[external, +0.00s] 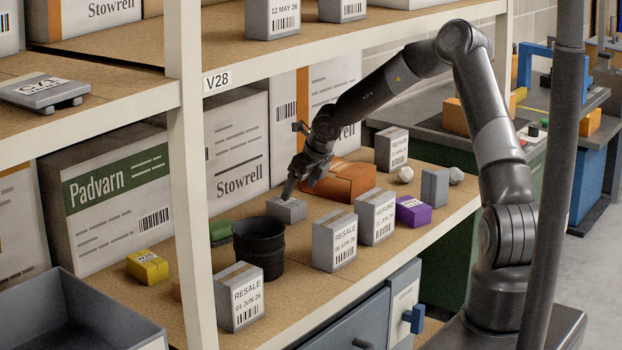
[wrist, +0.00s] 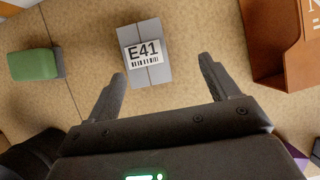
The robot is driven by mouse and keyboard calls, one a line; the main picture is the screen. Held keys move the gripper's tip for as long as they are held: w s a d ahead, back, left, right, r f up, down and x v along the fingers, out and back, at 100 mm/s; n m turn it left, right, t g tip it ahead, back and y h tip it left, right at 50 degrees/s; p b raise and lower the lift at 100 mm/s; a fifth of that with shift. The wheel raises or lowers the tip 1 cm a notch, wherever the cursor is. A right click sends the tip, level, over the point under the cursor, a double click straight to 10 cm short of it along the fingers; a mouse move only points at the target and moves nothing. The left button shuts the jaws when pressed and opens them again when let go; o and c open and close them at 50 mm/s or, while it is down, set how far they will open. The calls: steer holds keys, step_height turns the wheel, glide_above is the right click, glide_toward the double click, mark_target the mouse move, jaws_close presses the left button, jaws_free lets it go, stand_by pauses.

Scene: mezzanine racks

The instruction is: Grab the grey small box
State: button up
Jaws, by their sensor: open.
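The grey small box (wrist: 154,71) lies on the wooden shelf and carries a white label reading E41 with a barcode. In the external view the grey small box (external: 287,210) sits just right of the black bin. My gripper (wrist: 164,85) is open, and its two fingers reach toward the near end of the box, one on each side in the picture. I cannot tell whether either finger touches it. In the external view my gripper (external: 289,190) is right above the box and hides part of it.
A black bin (external: 259,247) and a green item (wrist: 33,65) stand left of the box. An orange-brown open box (wrist: 275,45) is close on the right. Several grey labelled boxes, a purple box (external: 412,210) and a rack post (external: 190,180) stand nearer the front.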

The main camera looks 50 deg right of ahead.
mark_target(286, 204)
steer(key=shift+w+a+f+g, duration=0.5)
steer(key=shift+w+a+f, duration=0.1)
steer(key=shift+w+a, duration=0.25)
steer(key=shift+x, duration=2.35)
steer(key=shift+a, duration=0.1)
steer(key=shift+c, duration=0.4)
steer(key=c, duration=1)
steer(key=shift+r, duration=0.1)
